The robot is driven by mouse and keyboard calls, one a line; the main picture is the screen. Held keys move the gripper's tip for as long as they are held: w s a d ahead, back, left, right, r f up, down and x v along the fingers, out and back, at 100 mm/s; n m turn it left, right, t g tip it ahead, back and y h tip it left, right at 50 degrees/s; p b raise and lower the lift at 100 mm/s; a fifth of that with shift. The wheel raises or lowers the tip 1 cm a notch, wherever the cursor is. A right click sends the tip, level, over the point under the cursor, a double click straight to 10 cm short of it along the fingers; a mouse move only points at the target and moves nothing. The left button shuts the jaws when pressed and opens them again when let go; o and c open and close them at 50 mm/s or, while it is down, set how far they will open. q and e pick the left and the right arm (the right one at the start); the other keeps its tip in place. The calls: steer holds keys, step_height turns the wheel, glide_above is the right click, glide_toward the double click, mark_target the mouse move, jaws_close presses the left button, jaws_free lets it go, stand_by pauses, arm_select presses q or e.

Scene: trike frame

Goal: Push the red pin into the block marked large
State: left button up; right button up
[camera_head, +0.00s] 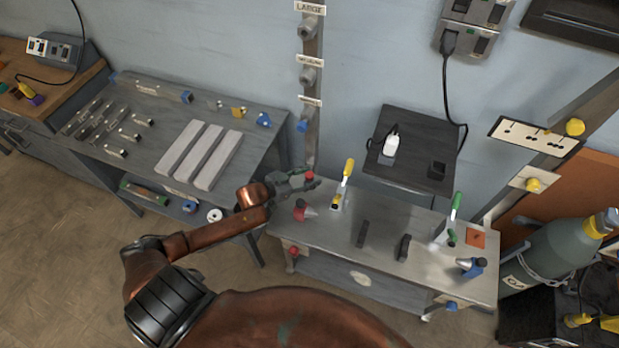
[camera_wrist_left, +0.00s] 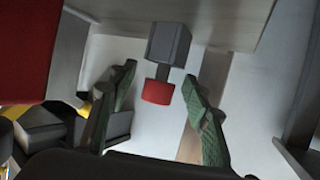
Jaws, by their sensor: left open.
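The block marked large (camera_head: 308,28) is at the top of the upright wall rail in the head view, under its "LARGE" label. The red pin (camera_head: 309,175) shows as a small red spot at the tips of my left gripper (camera_head: 300,182), above the back left of the grey workbench. In the left wrist view the red head of the pin (camera_wrist_left: 158,93) lies between the spread green-padded fingers of my left gripper (camera_wrist_left: 160,74). A dark shank runs from it to a grey block (camera_wrist_left: 168,44). Neither finger visibly closes on it. My right gripper is out of view.
Lower on the rail are a medium block (camera_head: 309,77) and a block with a blue pin (camera_head: 302,126). The workbench (camera_head: 330,240) holds a red cone (camera_head: 304,211), yellow- and green-handled clamps, and dark parts. A gas cylinder (camera_head: 563,247) stands at right.

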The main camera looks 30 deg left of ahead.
mark_target(309, 174)
arm_select(q)
steer(key=shift+c, duration=0.6)
jaws_close()
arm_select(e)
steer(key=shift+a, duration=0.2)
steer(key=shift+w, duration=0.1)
arm_select(q)
steer(key=shift+r, duration=0.45)
step_height(309, 174, up, 2)
steer(key=shift+r+p, duration=0.1)
steer(key=shift+p, duration=0.4)
steer(key=s+d+r+p, duration=0.4)
steer(key=s+d+r, duration=0.3)
steer(key=s+r, duration=0.3)
steer(key=shift+s+d+p, duration=0.25)
steer(key=shift+s+p, duration=0.15)
steer(key=shift+s, duration=0.55)
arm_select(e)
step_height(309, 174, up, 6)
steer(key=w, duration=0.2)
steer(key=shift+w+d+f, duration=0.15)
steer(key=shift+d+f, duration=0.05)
arm_select(q)
steer(key=shift+r, duration=0.1)
